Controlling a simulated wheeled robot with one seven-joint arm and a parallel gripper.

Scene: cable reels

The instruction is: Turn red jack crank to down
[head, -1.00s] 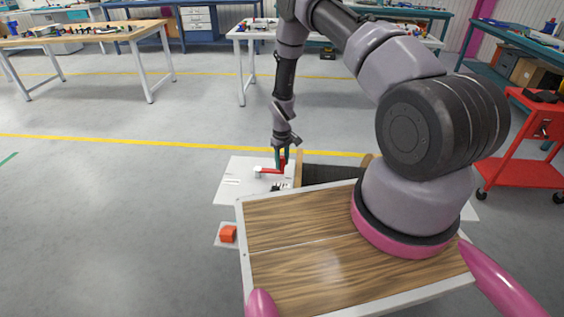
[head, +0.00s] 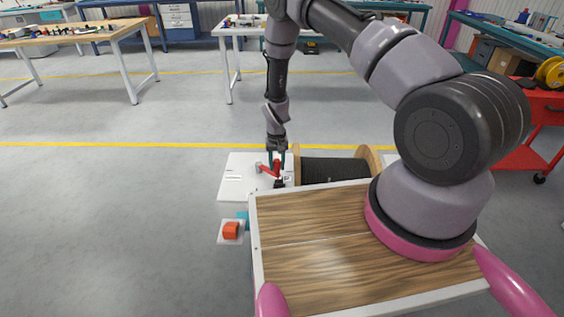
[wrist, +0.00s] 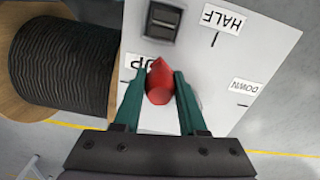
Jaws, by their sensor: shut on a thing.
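The red jack crank (head: 267,169) stands on a white panel (head: 238,184) low in front of me. In the head view its arm slants from a pale hub at its left end down to the right. My gripper (head: 276,160) is shut on the crank's red handle (wrist: 160,78), with green fingers on both sides of it in the wrist view (wrist: 160,92). The panel shows a partly covered UP label (wrist: 138,61) beside the handle, a HALF label (wrist: 222,18) and a DOWN label (wrist: 245,87) at the right. The crank's hub is hidden in the wrist view.
A reel of dark cable (head: 335,170) with wooden flanges lies right beside the panel. A black switch (wrist: 163,22) sits on the panel. A red cart (head: 540,130) stands at the right. Open floor lies left.

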